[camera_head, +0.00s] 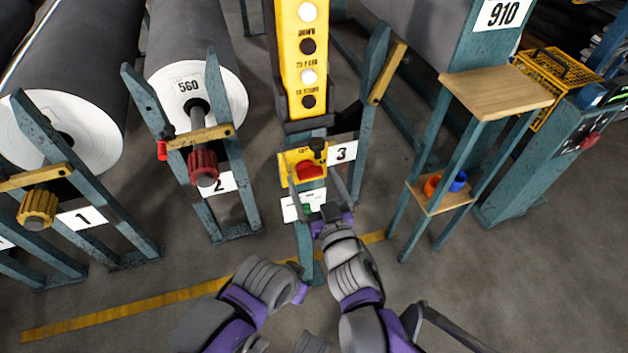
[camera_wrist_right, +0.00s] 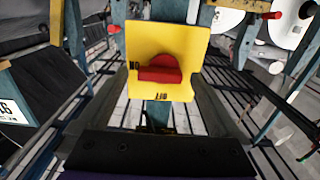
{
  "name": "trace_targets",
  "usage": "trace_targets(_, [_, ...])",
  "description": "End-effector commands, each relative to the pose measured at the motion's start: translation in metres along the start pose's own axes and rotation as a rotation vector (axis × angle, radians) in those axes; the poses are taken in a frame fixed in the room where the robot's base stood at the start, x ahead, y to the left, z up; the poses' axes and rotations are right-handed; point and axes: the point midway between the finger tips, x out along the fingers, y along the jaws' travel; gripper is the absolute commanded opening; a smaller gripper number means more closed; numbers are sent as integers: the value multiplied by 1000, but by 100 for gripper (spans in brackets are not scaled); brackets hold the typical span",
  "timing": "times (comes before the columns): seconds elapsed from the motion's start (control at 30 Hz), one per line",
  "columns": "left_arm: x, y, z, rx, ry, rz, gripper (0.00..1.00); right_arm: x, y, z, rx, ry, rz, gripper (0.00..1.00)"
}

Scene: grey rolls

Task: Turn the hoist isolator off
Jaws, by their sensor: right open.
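The hoist isolator is a yellow box (camera_head: 289,157) with a red knob (camera_head: 311,170), on the teal stand marked 3. In the right wrist view the yellow plate (camera_wrist_right: 190,40) and red knob (camera_wrist_right: 163,70) are close and centred, with a small dark label on the plate below the knob. My right gripper (camera_head: 314,178) is open, its two fingers on either side of the knob in the picture, apart from it; the wrist view shows them too (camera_wrist_right: 163,98). I cannot tell how far the fingertips are from the plate. My left arm shows at the bottom, but its gripper does not.
A yellow hoist pendant (camera_head: 306,55) with black and white buttons hangs above the isolator. Large grey rolls on teal stands are at the left. A wooden-topped stand (camera_head: 497,91) with orange and blue rings is at the right. The floor in front is clear.

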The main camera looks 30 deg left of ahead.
Motion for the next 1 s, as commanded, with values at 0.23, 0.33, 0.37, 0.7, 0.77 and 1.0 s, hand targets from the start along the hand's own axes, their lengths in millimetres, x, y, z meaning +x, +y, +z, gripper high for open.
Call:
trace_targets(0.23, [0, 0, 0, 0, 0, 0, 0, 0, 0, 0, 0, 0, 0, 68])
trace_targets(0.33, [0, 0, 0, 0, 0, 0, 0, 0, 0, 0, 0, 0, 0, 50])
trace_targets(0.37, [0, 0, 0, 0, 0, 0, 0, 0, 0, 0, 0, 0, 0, 44])
trace_targets(0.7, [0, 0, 0, 0, 0, 0, 0, -1, 0, 0, -9, 0, 0, 14])
trace_targets(0.77, [0, 0, 0, 0, 0, 0, 0, -1, 0, 0, -20, 0, 0, 14])
trace_targets(1.0, [-3, 0, -1, 0, 1, 0, 0, -1, 0, -1, -127, 0, 0, 14])
